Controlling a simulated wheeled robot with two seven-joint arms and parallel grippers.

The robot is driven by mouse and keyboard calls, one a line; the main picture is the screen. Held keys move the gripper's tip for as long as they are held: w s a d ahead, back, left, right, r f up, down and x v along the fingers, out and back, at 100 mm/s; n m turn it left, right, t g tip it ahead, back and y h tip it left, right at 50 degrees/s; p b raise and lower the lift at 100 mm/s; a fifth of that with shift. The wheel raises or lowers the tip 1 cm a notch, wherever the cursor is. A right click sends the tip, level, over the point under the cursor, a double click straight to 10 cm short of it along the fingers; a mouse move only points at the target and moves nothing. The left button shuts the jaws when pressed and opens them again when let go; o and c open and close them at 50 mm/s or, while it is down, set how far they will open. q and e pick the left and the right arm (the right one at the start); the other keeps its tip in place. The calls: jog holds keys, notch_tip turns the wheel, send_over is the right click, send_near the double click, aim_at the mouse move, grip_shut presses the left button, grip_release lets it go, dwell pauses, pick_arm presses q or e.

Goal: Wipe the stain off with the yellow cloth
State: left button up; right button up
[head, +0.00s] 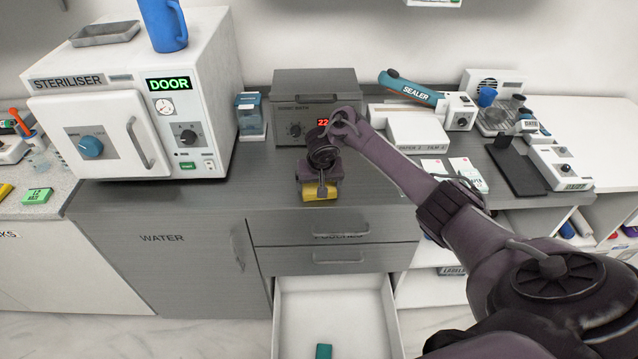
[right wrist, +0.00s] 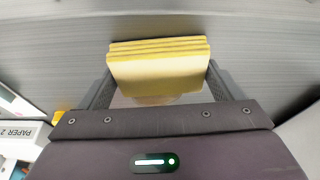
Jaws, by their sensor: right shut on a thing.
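The yellow cloth (head: 313,192) is a folded, layered pad at the counter's front part, before the grey bath unit. In the right wrist view the cloth (right wrist: 158,68) sits between the two fingers of my right gripper (right wrist: 160,78), which is shut on it. In the head view my right gripper (head: 320,180) points down over the counter, and it partly hides the cloth. A faint brownish patch, likely the stain (right wrist: 155,100), shows on the counter beside the cloth in the right wrist view. Whether the cloth touches the counter is hard to tell. My left gripper is out of view.
The grey bath unit (head: 290,92) stands behind the gripper, the steriliser (head: 110,125) to the left. A white box (head: 418,134) and the sealer (head: 412,88) stand to the right. An open drawer (head: 335,310) juts out below the counter. Counter left of the gripper is clear.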

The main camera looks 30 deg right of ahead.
jog(key=shift+w+d+b, duration=0.45)
jog(key=shift+w+d, duration=0.05)
jog(key=shift+w, duration=0.3)
jog(key=shift+w+d+b, duration=0.4)
jog(key=shift+w+d, duration=0.05)
jog(key=shift+w, duration=0.3)
jog(key=b, duration=0.1)
jog(key=w+d+b, duration=0.1)
jog(key=w+b, duration=0.1)
jog(key=shift+w+d+f, duration=0.2)
jog(key=shift+w+f, duration=0.05)
jog(key=shift+w+d+r+b, duration=0.1)
jog(key=shift+w+d+b, duration=0.1)
jog(key=shift+b, duration=0.2)
jog(key=shift+w+d+b, duration=0.4)
jog(key=shift+w+b, duration=0.3)
jog(key=shift+b, duration=0.45)
jog(key=w+d+b, duration=0.1)
jog(key=b, duration=0.2)
jog(key=shift+w+b, duration=0.25)
jog(key=shift+b, duration=0.05)
jog(key=shift+w+r, duration=0.1)
